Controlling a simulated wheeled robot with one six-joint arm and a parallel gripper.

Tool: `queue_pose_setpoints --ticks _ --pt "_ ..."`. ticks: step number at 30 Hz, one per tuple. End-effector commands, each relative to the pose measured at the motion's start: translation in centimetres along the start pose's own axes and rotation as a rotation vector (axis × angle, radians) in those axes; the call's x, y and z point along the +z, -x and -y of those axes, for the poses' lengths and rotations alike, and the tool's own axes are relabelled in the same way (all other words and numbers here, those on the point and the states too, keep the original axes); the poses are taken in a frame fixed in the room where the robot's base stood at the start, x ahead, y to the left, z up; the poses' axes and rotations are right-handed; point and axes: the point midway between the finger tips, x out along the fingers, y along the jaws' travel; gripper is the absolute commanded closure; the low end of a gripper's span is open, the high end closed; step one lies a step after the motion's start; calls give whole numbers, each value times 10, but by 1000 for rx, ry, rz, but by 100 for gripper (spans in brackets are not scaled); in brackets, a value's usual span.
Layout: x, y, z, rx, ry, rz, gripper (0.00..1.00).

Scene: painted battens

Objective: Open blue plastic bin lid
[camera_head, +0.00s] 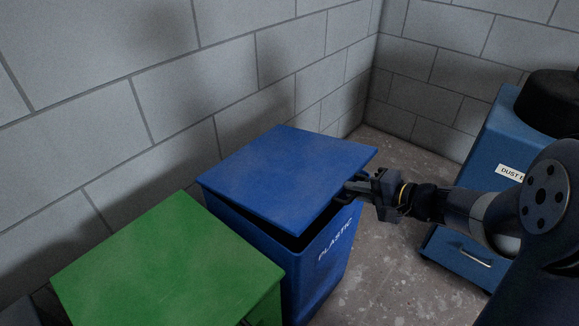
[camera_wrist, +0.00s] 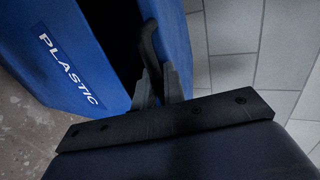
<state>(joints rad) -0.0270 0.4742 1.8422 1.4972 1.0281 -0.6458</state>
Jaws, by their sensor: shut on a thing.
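The blue plastic bin (camera_head: 318,262) stands against the block wall, with "PLASTIC" in white on its front. Its blue lid (camera_head: 290,170) is slightly raised at the front, with a dark gap between lid and rim. My gripper (camera_head: 354,187) is at the lid's right front edge, shut on the dark lid handle. In the wrist view, the fingers of my gripper (camera_wrist: 161,88) close on the curved black handle (camera_wrist: 149,42). The bin (camera_wrist: 70,50) shows at left there, with its dark opening beside the handle. The bin's contents are hidden in shadow.
A green-lidded bin (camera_head: 170,265) stands close by at the left front. A blue dust extractor cabinet (camera_head: 485,150) with a black top stands at the right, partly behind my arm. Bare concrete floor (camera_head: 385,255) lies between it and the blue bin.

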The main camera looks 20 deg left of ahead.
Motion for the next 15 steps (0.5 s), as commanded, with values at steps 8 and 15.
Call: queue_pose_setpoints --ticks 8,15 --pt "2 5 40 52 3 7 100" --pt "2 7 65 98 3 6 100"
